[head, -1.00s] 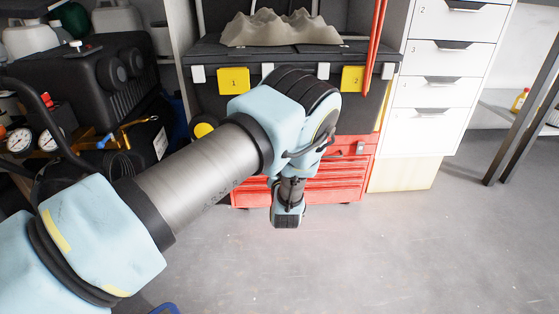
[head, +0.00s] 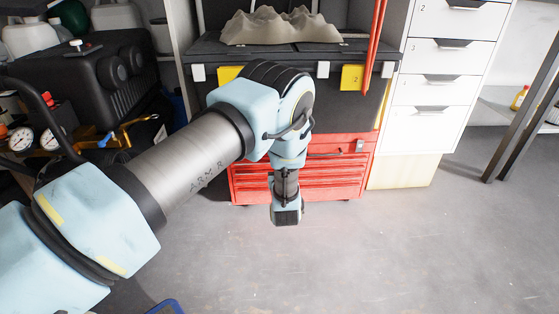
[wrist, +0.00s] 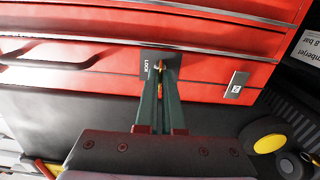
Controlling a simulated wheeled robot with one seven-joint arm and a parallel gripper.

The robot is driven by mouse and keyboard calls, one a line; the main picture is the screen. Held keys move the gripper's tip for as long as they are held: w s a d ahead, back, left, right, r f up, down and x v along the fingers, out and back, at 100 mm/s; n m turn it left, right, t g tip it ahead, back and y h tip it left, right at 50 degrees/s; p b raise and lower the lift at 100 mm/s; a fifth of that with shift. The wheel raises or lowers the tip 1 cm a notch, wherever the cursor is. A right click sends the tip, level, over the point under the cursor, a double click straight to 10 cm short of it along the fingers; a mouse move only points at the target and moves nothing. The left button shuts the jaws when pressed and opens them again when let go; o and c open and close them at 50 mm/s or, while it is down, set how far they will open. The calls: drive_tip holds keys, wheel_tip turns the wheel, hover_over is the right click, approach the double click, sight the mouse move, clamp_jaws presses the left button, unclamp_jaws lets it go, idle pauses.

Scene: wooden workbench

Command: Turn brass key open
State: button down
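The brass key (wrist: 158,65) shows as a small brass spot at a dark plate (wrist: 147,63) marked LOCK on the red drawer chest (wrist: 215,55) in the wrist view. My gripper (wrist: 160,77) reaches to this plate, its two long green-grey fingers close together with only a narrow gap. The fingertips sit on either side of the key and appear shut on it. They cover most of the key, so its turn angle is hard to read. In the head view my arm hangs in front of the red chest (head: 335,180), and the key and fingertips are hidden.
A black case (head: 225,50) with yellow tags stands above the chest. White drawers (head: 435,85) stand to the right. A black machine with gauges (head: 90,90) is at the left. The grey floor (head: 400,255) in front is clear.

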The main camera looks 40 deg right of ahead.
drive_tip(key=c, duration=1)
unclamp_jaws()
drive_tip(key=shift+c, duration=0.2)
drive_tip(key=p+v, duration=0.3)
drive_tip(key=v, duration=0.7)
drive_tip(key=shift+s+a, duration=0.25)
drive_tip(key=shift+s, duration=0.05)
